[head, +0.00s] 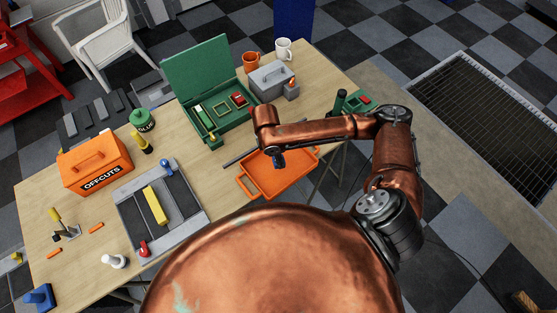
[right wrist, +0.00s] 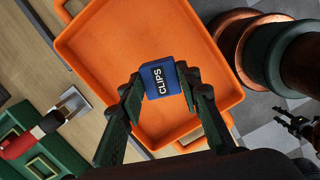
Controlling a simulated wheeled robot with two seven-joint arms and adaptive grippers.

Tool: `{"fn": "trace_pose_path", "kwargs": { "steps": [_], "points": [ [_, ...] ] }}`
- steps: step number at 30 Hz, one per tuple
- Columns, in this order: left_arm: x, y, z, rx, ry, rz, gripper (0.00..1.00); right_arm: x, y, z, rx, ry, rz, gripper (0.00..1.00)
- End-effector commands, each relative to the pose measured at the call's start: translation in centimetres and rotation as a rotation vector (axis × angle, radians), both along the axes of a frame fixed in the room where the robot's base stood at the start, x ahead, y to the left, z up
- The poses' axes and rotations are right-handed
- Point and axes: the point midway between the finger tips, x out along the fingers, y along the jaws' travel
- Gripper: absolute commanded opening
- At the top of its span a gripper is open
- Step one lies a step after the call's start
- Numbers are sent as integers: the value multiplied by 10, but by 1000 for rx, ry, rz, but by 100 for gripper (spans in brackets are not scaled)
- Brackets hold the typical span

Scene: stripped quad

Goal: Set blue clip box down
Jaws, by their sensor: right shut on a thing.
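The blue clip box (right wrist: 161,78), lettered CLIPS, is between the two dark fingers of my right gripper (right wrist: 160,88) in the right wrist view. The fingers are shut on its sides. Behind it lies the orange tray (right wrist: 100,50), empty otherwise. In the head view my right gripper (head: 279,160) hangs over the orange tray (head: 291,178) near its far side, and the arm partly hides it. I cannot tell whether the box touches the tray floor.
An open green case (head: 235,115) stands beyond the tray, with a grey toolbox (head: 270,80) and two mugs behind. A grey board (head: 185,200) with a yellow block and an orange OFFCUTS box (head: 95,165) are to the left. Much of the tray floor is clear.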

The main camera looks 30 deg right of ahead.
Motion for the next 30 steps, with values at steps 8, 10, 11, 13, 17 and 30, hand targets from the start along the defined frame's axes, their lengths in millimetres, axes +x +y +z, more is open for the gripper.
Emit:
{"fn": "trace_pose_path", "kwargs": {
  "steps": [8, 10, 11, 13, 17, 30],
  "points": [
    [-1, 4, 1, 4, 0, 2, 40, 13, -6, -18, 0, 0, 0, 6],
    [0, 4, 2, 4, -1, 2, 40, 14, -8, -25, 0, 3, 0, 6],
    [-1, 4, 3, 4, -1, 2, 40, 14, -7, -29, 0, 4, 0, 6],
    [-1, 4, 5, 4, -1, 2, 40, 14, -7, -40, 0, 3, 1, 6],
    [-1, 4, 7, 4, -1, 2, 40, 15, -7, -50, 0, -1, 1, 6],
    [-1, 3, 7, 4, -1, 2, 40, 14, -7, -53, 0, 0, 2, 40]
  ]
}}
